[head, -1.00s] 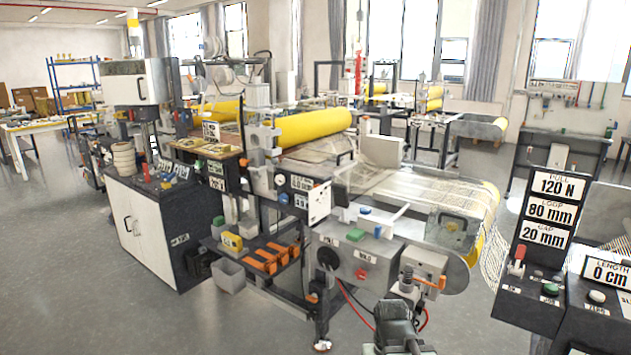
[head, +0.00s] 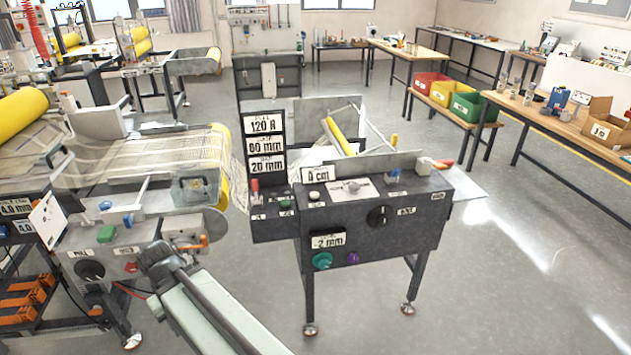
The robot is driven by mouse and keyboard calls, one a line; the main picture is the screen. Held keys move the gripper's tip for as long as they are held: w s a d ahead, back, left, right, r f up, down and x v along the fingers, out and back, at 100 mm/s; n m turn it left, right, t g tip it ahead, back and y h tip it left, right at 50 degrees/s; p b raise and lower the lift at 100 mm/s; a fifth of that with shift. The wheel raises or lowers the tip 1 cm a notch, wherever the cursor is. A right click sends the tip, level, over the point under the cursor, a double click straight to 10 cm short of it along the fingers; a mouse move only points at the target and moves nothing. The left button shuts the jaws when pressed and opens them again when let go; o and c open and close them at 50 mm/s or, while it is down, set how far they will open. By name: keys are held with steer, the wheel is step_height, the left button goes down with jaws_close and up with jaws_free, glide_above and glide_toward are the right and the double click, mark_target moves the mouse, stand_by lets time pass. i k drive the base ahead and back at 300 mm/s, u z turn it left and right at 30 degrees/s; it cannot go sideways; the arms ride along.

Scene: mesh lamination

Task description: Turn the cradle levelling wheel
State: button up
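A dark grey control stand (head: 372,235) is right of centre in the head view. On its front, below a display reading about -2 mm (head: 328,240), is a teal wheel (head: 322,261). A smaller purple knob (head: 353,258) sits beside it. A black dial (head: 378,215) is higher on the same front. No readable label shows which is the cradle levelling wheel; the teal wheel is the most wheel-like part. My gripper (head: 160,258) is low and left of the stand, in front of the laminating machine, apart from the teal wheel. Its fingers are not clear.
The laminating machine (head: 150,158) with mesh web and yellow rollers stands at left. A display column (head: 265,145) reads about 120, 60 mm and 20 mm. Behind right are a workbench (head: 560,125) and red, yellow and green bins (head: 473,107). The floor (head: 500,290) right of the stand is clear.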

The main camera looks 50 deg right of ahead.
mark_target(322, 260)
steer(key=z, duration=1.65)
